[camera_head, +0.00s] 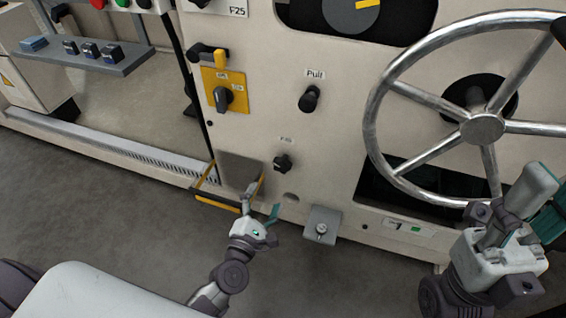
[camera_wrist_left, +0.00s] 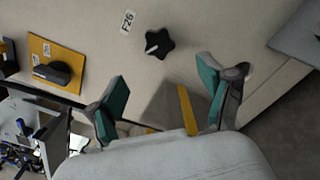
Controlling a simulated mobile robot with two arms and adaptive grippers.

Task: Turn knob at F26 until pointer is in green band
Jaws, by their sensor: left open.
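The F26 knob (camera_head: 284,163) is a small black star-shaped knob on the cream machine panel. In the left wrist view the knob (camera_wrist_left: 158,43) shows a light pointer line, beside its F26 label (camera_wrist_left: 128,21). A small white strip (camera_head: 408,227) with a dark mark and a green patch sits low on the panel, right of the knob. It is too small to read a pointer. My left gripper (camera_head: 261,198) is open and empty, below and left of the knob, apart from it. My right gripper (camera_head: 538,200) is at the lower right, in front of the panel below the handwheel.
A large metal handwheel (camera_head: 482,128) stands out at right. A black Pull knob (camera_head: 310,98) is above the F26 knob. A yellow plate (camera_head: 237,99) with a black rotary switch is upper left. A grey box (camera_head: 322,224) and a yellow-edged flap (camera_head: 238,172) flank the left gripper.

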